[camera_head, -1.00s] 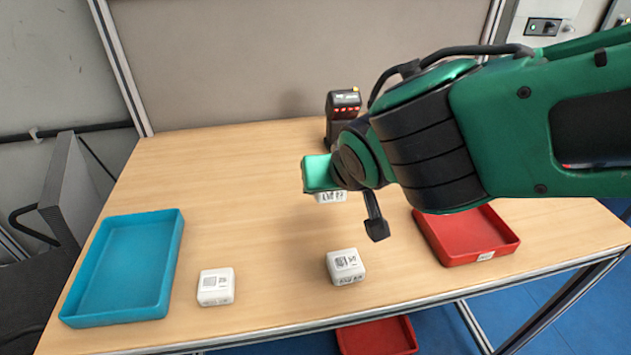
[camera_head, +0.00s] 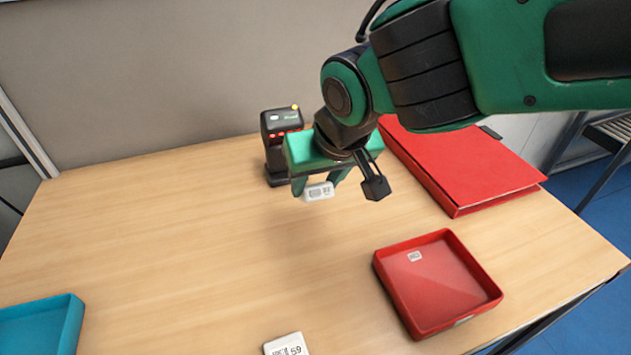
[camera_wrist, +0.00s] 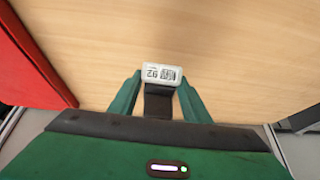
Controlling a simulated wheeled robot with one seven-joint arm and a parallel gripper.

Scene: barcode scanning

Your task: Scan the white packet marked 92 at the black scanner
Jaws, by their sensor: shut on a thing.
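The white packet marked 92 (camera_wrist: 162,73) is between my fingertips in the wrist view, with its label and barcode facing the camera. In the head view the same packet (camera_head: 318,191) hangs below my gripper (camera_head: 322,187), above the table. My gripper (camera_wrist: 160,80) is shut on it. The black scanner (camera_head: 276,150) stands on the table just left of and behind my gripper, with red lights and a yellow knob on top. My gripper partly covers its right side.
A white packet marked 59 (camera_head: 287,345) is at the front edge of view, a blue tray (camera_head: 72,325) at lower left. The table's left middle is clear.

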